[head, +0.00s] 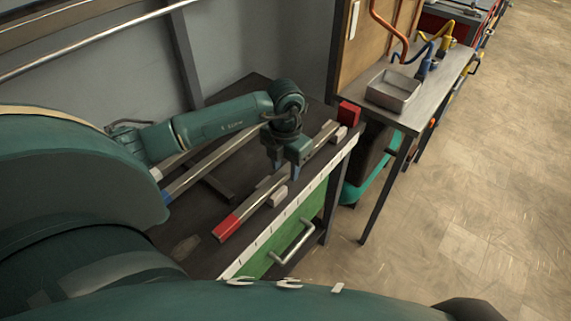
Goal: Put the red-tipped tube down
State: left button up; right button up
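The red-tipped tube (254,205) is a square metal bar with a red near end (227,228). It lies slantwise along the front of the dark workbench, by pale blocks (279,196) that appear to support it. My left gripper (284,171) points down over the tube's middle and hides part of it. Its two fingers look apart, one on each side of the tube; whether they touch it cannot be told. My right gripper is not in view.
A blue-tipped tube (205,164) lies behind, on the dark bench (185,215). A red block (348,113) stands at the bench's far right end. Beyond it, a side table (425,107) carries a metal tray (394,91). A green drawer (302,237) is below the front edge. Floor at right is clear.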

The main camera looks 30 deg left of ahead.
aim_at(286, 169)
pick_arm(q)
jog(key=shift+o, duration=0.3)
jog(key=shift+r, duration=0.5)
notch_tip(286, 169, up, 11)
jog(key=shift+r+b, duration=0.2)
jog(key=shift+b, duration=0.25)
